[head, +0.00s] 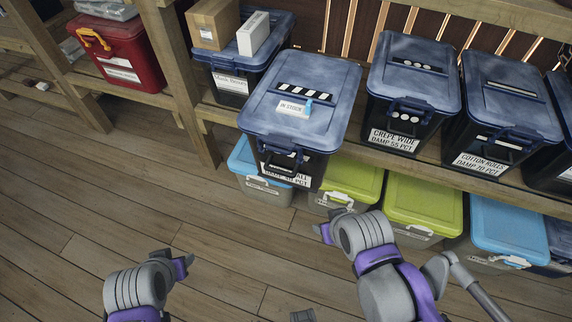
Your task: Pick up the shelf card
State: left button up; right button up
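A small white card (291,110) reading "IN STOCK" lies on the blue lid (318,85) of a dark bin, below a black-and-white striped strip. A small light-blue piece (308,106) is at the card's right end. I take this card for the shelf card. My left gripper (183,266) is low at the left over the floor, well apart from the card. My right gripper (325,232) is below the bin, in front of the lower bins, also apart from the card. Neither gripper's finger gap shows clearly, and I see nothing held.
More blue-lidded bins (413,75) stand to the right on the wooden shelf. A brown carton (213,22) and a white box (253,35) sit on a bin behind left. A red bin (120,50) is far left. Green-lidded bins (425,203) stand below. The left floor is clear.

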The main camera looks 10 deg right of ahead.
aim_at(301, 112)
jog(key=l, duration=1.1)
jog(key=i+l, duration=0.2)
jog(key=i+u, duration=0.05)
jog(key=i, duration=0.05)
